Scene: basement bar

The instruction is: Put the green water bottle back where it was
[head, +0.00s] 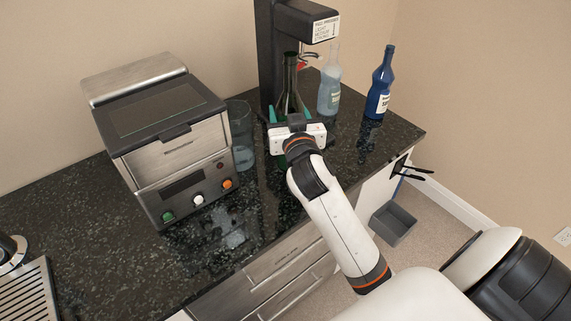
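The green bottle (290,93) stands upright near the black dispenser on the dark counter, its dark neck rising above my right gripper. My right gripper (290,111) has its teal fingers on both sides of the bottle's body, close against the glass, and appears shut on it. The gripper's white body hides much of the bottle's lower part, so I cannot tell if its base touches the counter. My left gripper is not in view.
A pale bottle (330,90) and a blue bottle (380,85) stand to the right. A clear glass container (240,135) and a steel appliance (170,140) are to the left. The black dispenser (270,50) is behind. The counter (300,190) ends at the right.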

